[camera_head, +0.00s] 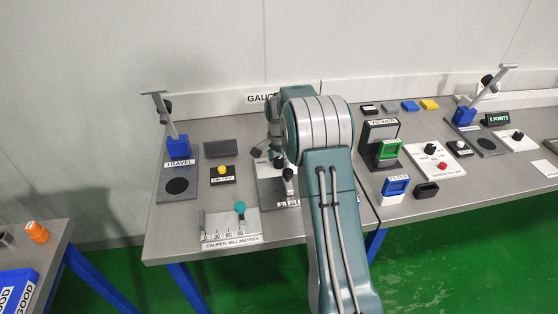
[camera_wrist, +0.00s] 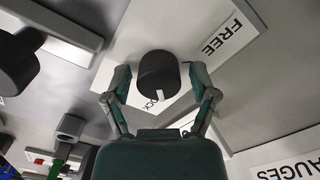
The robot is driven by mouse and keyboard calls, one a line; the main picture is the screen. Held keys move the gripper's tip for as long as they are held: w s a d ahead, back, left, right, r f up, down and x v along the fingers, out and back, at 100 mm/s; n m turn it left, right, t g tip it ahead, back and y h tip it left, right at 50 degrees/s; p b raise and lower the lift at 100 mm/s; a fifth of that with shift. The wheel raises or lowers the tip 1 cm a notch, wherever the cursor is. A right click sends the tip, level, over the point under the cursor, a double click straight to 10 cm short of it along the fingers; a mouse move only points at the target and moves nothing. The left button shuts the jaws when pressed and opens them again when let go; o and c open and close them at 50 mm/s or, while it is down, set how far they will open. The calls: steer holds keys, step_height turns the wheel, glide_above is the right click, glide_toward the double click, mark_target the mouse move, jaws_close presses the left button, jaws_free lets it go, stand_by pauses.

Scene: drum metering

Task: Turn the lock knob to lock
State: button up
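The lock knob (camera_wrist: 158,75) is a dark round knob with a white mark on its lower edge in the wrist view. It stands on a white plate with a FREE label (camera_wrist: 222,38) to its upper right. A partly hidden label ending in "OCK" (camera_wrist: 153,107) lies just below the knob, close to the white mark. My gripper (camera_wrist: 161,80) is open, with one finger on each side of the knob and a visible gap at both sides. In the head view my arm hides much of the gripper and its fixture.
A TRAVEL gauge stand (camera_head: 177,185), an ON/OFF box (camera_head: 222,175) and a caliper (camera_head: 230,225) are left of my arm. A green-fronted block (camera_head: 389,149) and a panel with a red button (camera_head: 442,165) are right. Another dark knob (camera_wrist: 15,60) is at the wrist view's left.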

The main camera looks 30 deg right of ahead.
mark_target(278, 159)
steer(key=shift+r, duration=0.2)
step_height(278, 159, up, 12)
stand_by(0.6)
steer(key=shift+w, duration=0.1)
